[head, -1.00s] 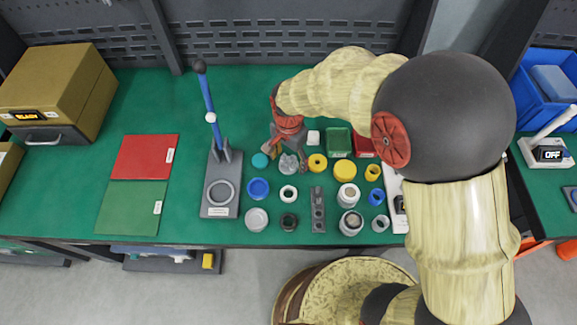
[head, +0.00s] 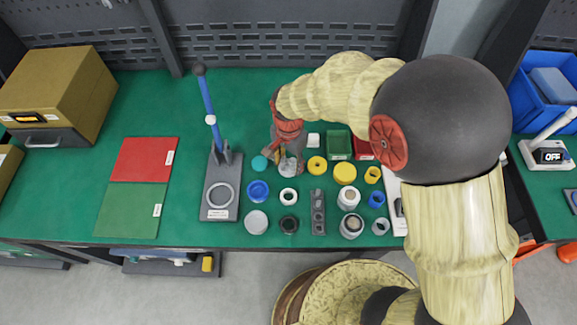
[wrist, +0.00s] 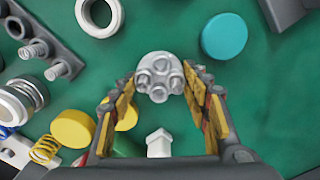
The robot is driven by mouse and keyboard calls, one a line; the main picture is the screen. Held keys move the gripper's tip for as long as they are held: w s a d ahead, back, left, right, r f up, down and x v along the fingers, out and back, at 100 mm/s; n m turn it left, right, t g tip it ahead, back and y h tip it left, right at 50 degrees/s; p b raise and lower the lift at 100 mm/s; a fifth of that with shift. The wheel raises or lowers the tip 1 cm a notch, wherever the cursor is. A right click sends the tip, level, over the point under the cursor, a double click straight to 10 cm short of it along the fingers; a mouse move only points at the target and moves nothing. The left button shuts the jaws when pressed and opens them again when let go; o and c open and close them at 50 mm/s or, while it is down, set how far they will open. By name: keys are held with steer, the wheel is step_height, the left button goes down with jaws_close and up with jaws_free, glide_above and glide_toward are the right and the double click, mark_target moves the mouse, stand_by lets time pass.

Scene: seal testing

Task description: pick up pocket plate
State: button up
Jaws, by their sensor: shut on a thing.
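The pocket plate (wrist: 159,68) is a small round light-grey piece with several round pockets in its face. In the wrist view it sits between the two yellow-padded fingers of my gripper (wrist: 160,79), which are shut on it at their tips. In the head view the plate (head: 289,167) shows just below my gripper (head: 287,157), at the green bench. I cannot tell whether the plate is clear of the bench surface. The gripper hides part of it.
A lever press (head: 219,190) stands farther left. A yellow ring (head: 317,166) and a white block (head: 313,140) are close on the right.

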steer(key=shift+c, duration=1.1)
